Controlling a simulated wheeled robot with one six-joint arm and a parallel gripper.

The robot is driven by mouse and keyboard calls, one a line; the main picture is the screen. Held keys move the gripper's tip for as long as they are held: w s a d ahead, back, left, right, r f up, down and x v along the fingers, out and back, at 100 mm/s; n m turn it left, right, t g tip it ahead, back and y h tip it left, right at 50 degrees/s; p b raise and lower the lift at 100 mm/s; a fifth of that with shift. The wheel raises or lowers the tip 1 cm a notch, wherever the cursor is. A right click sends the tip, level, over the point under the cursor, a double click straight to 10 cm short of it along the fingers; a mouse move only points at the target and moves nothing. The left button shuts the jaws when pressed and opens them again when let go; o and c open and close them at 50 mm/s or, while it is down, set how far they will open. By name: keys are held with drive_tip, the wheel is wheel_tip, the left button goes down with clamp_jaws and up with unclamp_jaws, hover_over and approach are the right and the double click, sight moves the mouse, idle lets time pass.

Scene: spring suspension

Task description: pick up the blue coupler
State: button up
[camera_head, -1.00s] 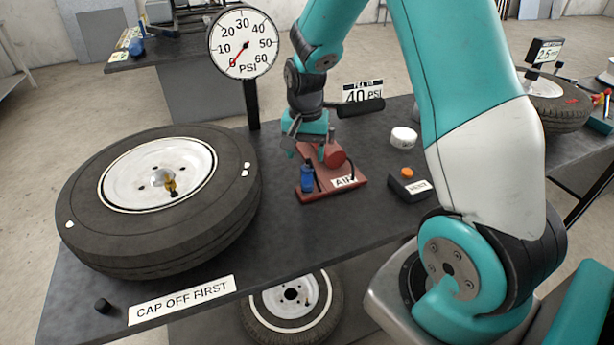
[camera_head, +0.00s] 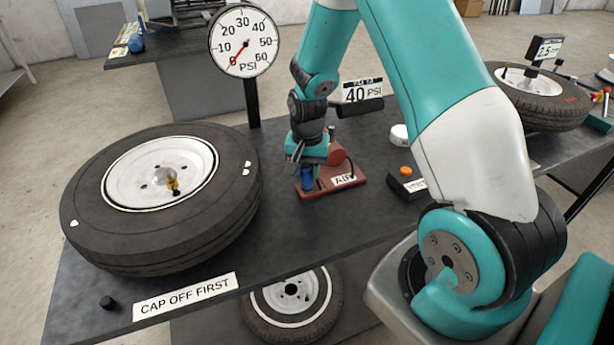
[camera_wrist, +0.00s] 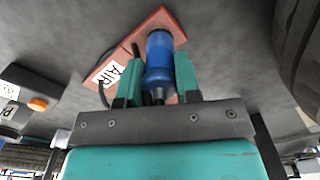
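The blue coupler (camera_head: 307,180) stands upright at the left end of the red AIR base (camera_head: 326,190). It also shows in the wrist view (camera_wrist: 159,58), between the two teal fingers of my gripper (camera_wrist: 159,75). The fingers lie on either side of it. The right finger looks close to it, and a small gap shows at the left finger. In the head view my gripper (camera_head: 306,165) is lowered over the coupler and hides its upper part. A dark hose runs beside the coupler in the wrist view.
A large tyre (camera_head: 225,205) lies at the left of the bench. A gauge (camera_head: 243,40) on a post stands behind. A black box with an orange button (camera_head: 406,171) and a white round object (camera_head: 399,134) are to the right. A black cap (camera_head: 106,303) sits at the front left.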

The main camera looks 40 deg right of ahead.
drive_tip(key=shift+r, duration=0.1)
drive_tip(key=shift+c, duration=0.3)
wheel_tip(320, 180, up, 23)
drive_tip(key=p, duration=0.1)
drive_tip(key=shift+p, duration=0.3)
idle(0.4)
